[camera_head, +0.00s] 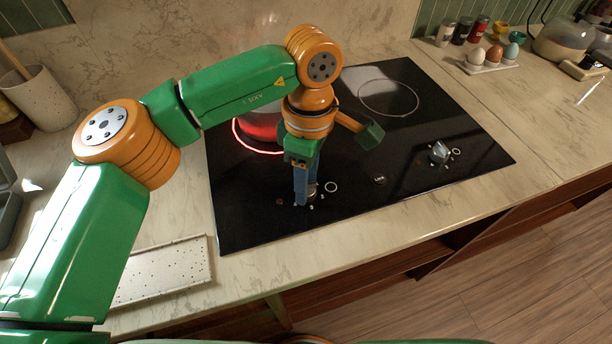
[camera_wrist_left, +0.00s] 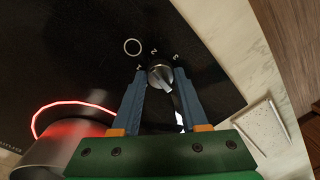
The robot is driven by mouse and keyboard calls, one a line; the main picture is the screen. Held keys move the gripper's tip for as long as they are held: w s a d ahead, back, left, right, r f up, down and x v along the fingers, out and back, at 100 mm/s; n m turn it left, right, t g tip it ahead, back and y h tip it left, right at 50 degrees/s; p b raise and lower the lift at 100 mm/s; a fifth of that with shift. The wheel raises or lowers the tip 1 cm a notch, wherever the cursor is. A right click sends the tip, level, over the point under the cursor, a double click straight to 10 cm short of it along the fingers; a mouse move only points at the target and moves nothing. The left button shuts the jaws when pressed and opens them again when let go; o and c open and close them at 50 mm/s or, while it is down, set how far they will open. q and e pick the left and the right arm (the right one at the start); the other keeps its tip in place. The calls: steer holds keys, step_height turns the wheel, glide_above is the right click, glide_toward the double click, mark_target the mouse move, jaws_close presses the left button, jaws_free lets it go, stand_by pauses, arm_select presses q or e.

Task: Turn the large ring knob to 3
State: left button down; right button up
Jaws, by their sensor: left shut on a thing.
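The cooktop knob (camera_wrist_left: 161,76) is small, round and grey, and sits on the black glass near the front edge. In the wrist view, the marks 1, 2 and 3 and a white ring symbol (camera_wrist_left: 132,47) lie beside it. My left gripper (camera_wrist_left: 159,82) has one blue finger on each side of the knob and is shut on it. In the head view my left gripper (camera_head: 304,194) points down at the front left of the cooktop and mostly hides this knob. I cannot tell exactly which mark the knob points to. My right gripper is not in view.
A ring (camera_head: 240,138) glows red under a pot (camera_head: 262,124) behind my left gripper. A second knob (camera_head: 439,153) stands to the right on the cooktop (camera_head: 350,185). A speckled white tray (camera_head: 165,272) lies at the front left. Eggs and jars stand at the back right.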

arm_select(q)
steer(key=m, duration=0.8)
steer(key=shift+y, duration=0.3)
steer(key=m, duration=0.4)
steer(key=shift+s+m+t, duration=0.1)
steer(key=shift+m+t, duration=0.2)
steer(key=shift+t, duration=0.1)
steer(key=shift+m, duration=1.9)
steer(key=shift+d, duration=0.1)
steer(key=c, duration=0.7)
jaws_free()
